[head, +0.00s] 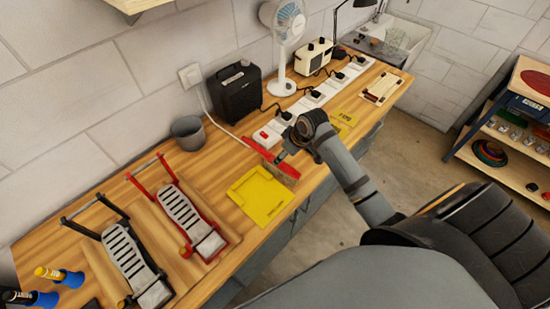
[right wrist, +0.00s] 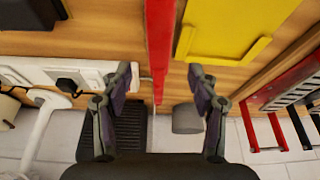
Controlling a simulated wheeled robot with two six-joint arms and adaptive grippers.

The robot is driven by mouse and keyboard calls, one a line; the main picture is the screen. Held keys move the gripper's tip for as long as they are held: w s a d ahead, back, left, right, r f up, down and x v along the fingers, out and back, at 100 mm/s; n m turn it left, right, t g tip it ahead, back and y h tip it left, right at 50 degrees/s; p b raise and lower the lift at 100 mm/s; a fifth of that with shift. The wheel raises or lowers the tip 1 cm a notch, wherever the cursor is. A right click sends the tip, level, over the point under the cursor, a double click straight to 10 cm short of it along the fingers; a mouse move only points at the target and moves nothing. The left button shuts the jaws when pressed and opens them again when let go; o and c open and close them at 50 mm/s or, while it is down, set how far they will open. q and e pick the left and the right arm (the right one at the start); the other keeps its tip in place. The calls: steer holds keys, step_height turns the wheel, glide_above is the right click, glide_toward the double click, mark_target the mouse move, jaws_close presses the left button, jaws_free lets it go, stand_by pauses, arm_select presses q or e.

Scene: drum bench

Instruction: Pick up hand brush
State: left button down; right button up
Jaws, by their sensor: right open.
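The hand brush has a red handle (head: 259,150) and a brownish bristle block (head: 287,172). It lies on the wooden bench beside the yellow tray. My right gripper (head: 284,152) is over the brush, and my arm hides part of it. In the right wrist view the red handle (right wrist: 160,35) runs lengthwise between the two fingers of my open right gripper (right wrist: 158,80), with a gap on each side. The bristles are not clear in that view. My left gripper is not in view.
A yellow tray (head: 262,196) lies close to the brush, and a white power strip (head: 264,137) runs behind it. A black box (head: 236,92), a grey cup (head: 188,132) and a fan (head: 283,22) stand near the wall. Drum pedals (head: 190,222) occupy the left part.

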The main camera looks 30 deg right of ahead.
mark_target(269, 159)
steer(key=shift+x, duration=1.25)
steer(key=shift+w+a+f, duration=0.1)
steer(key=shift+w+f, duration=0.3)
steer(key=shift+w, duration=0.15)
steer(key=shift+p+x, duration=0.9)
steer(key=shift+p, duration=0.2)
steer(key=x, duration=0.2)
steer(key=shift+w+a+f, duration=0.1)
steer(key=shift+a+f, duration=0.05)
steer(key=shift+f, duration=0.35)
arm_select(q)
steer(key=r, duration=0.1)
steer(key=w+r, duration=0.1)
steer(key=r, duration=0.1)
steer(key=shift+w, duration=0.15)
arm_select(e)
jaws_close()
